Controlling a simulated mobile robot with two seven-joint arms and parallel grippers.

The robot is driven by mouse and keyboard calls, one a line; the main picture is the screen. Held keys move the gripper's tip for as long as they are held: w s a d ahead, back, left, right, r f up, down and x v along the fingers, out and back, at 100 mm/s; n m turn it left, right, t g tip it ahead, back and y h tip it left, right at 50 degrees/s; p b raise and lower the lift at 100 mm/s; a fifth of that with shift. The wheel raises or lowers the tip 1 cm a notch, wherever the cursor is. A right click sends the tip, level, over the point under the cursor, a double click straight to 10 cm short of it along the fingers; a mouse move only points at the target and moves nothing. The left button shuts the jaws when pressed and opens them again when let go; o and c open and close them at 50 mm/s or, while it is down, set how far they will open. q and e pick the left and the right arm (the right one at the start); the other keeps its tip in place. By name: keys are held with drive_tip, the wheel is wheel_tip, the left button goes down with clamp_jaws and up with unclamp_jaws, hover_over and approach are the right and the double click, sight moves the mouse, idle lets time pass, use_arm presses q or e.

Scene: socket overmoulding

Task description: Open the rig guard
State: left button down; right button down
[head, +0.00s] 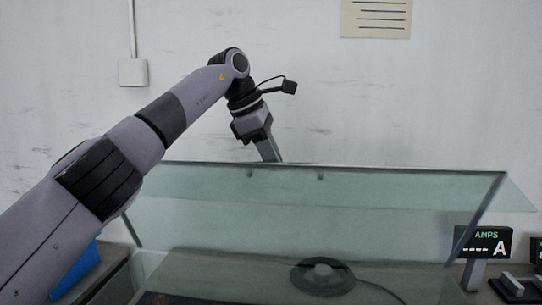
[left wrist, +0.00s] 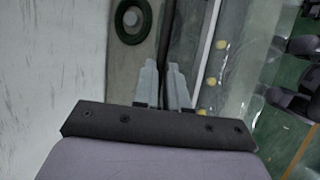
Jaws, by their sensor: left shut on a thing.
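The rig guard (head: 400,215) is a clear greenish panel, slanted, with its upper edge raised and dark strips at its two sides. My left gripper (head: 272,157) points down at the guard's upper edge, left of its middle, in the head view. In the left wrist view its two grey fingers (left wrist: 162,72) are close together on a thin dark bar (left wrist: 164,35), which looks like part of the guard. The fingertips are partly hidden behind the panel edge in the head view. My right gripper is not in view.
A round disc with a cable (head: 322,276) lies behind the panel. A meter marked AMPS (head: 483,242) stands at the right, near a small grey-and-black device (head: 515,286). A blue container (head: 80,272) is at the lower left. The wall (head: 400,100) is close behind.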

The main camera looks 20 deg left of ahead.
use_arm(q)
drive_tip(key=shift+w+a+f, duration=0.1)
drive_tip(key=shift+a+f, duration=0.15)
drive_tip(key=shift+f, duration=0.4)
drive_tip(key=c, duration=1.2)
unclamp_jaws()
drive_tip(key=shift+w+f, duration=0.1)
drive_tip(key=shift+w, duration=0.05)
drive_tip(key=shift+o, duration=0.2)
drive_tip(key=shift+r, duration=0.4)
drive_tip(key=v, duration=0.6)
drive_tip(key=shift+r, duration=0.25)
drive_tip(key=shift+a, duration=0.15)
